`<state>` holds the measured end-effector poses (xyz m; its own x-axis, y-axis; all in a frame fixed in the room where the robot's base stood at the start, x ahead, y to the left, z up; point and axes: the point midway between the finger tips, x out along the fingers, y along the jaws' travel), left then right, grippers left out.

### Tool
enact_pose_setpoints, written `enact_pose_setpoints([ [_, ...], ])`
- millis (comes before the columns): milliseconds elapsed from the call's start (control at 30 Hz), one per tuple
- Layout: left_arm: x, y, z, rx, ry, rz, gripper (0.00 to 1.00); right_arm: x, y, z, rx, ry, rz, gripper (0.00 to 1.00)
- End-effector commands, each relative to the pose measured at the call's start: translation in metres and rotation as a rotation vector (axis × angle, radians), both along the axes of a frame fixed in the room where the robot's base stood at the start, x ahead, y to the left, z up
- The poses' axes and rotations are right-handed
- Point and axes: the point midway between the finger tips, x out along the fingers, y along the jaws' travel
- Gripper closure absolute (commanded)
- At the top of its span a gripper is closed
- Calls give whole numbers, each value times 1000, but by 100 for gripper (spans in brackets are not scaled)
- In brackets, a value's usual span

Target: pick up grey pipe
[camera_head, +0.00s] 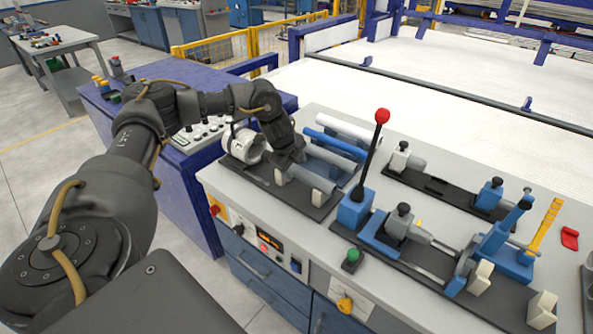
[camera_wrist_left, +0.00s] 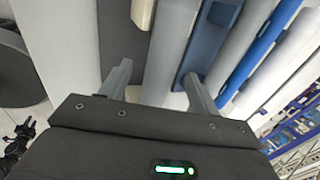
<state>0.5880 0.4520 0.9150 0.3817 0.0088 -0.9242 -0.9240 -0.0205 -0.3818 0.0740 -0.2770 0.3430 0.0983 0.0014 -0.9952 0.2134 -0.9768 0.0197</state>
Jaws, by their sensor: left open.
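My left gripper (camera_head: 291,160) is low over the left end of the pipe rack on the bench. A light grey pipe (camera_head: 314,178) lies in the front of the rack, and its left part is hidden by the gripper. In the left wrist view the open gripper (camera_wrist_left: 158,72) has one finger on each side of a light grey pipe (camera_wrist_left: 170,48). I cannot tell whether the fingers touch it. My right gripper is not in view.
A blue pipe (camera_head: 334,143) and a white pipe (camera_head: 349,127) lie behind. A white round part (camera_head: 243,146) stands left of the gripper. A lever with a red knob (camera_head: 382,115) rises to the right, near blue clamping fixtures (camera_head: 498,238).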

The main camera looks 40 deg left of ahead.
Motion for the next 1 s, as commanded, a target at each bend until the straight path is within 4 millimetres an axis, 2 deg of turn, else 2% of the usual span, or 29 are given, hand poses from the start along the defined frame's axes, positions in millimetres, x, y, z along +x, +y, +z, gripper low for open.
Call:
enact_pose_setpoints([
  [200, 8, 0, -20, 1, 1, 0, 38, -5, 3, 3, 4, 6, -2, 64],
  [433, 9, 0, -21, 0, -1, 0, 38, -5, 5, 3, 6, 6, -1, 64],
  [833, 9, 0, -21, 0, -1, 0, 89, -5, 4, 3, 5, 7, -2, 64],
  [1000, 9, 0, -21, 0, -1, 0, 89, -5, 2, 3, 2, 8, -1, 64],
])
